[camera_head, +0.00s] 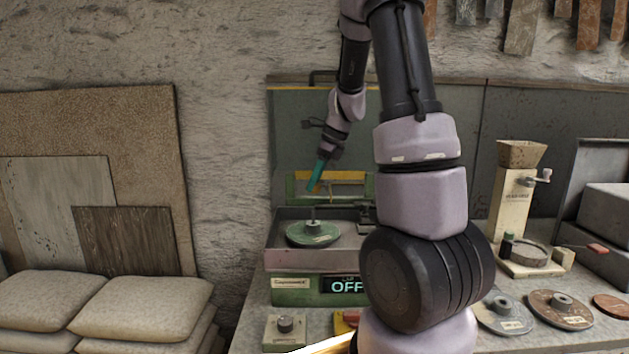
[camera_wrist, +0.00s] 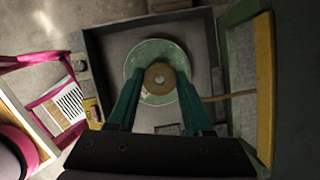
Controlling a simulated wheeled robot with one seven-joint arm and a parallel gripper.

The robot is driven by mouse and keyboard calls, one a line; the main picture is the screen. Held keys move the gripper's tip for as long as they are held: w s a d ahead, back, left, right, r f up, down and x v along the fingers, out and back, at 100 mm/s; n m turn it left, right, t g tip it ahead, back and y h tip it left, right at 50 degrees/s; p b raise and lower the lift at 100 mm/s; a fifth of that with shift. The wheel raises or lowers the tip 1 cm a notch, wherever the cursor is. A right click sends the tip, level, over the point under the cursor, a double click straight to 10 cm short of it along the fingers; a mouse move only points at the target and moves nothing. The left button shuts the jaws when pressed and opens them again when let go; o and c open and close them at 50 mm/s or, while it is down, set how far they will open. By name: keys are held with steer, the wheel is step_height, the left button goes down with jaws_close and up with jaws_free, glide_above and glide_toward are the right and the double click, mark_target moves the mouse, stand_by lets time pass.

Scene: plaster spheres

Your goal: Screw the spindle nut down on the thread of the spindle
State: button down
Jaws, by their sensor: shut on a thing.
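My gripper (camera_head: 313,187) is tilted above the machine, its teal fingers pointing down. In the wrist view my gripper (camera_wrist: 158,80) is shut on the round, brass-coloured spindle nut (camera_wrist: 151,74), between the fingertips. A small pale spot shows in the nut's middle; I cannot tell whether it is the bore or the spindle's tip. The upright grey spindle (camera_head: 313,213) rises from the middle of the green wheel (camera_head: 300,234). In the head view the fingertips are apart from the spindle, above it. In the wrist view the green wheel (camera_wrist: 146,51) lies behind the nut.
The wheel sits in a grey tray (camera_head: 345,258) with raised walls, on a green machine whose display (camera_head: 346,286) reads OFF. A yellow bar (camera_head: 350,177) stands behind. A knob box (camera_head: 285,327) is in front. Loose discs (camera_head: 559,309) and a wooden grinder (camera_head: 514,205) are at right.

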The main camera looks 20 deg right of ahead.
steer(key=shift+f, duration=2.4)
steer(key=shift+f, duration=2.1)
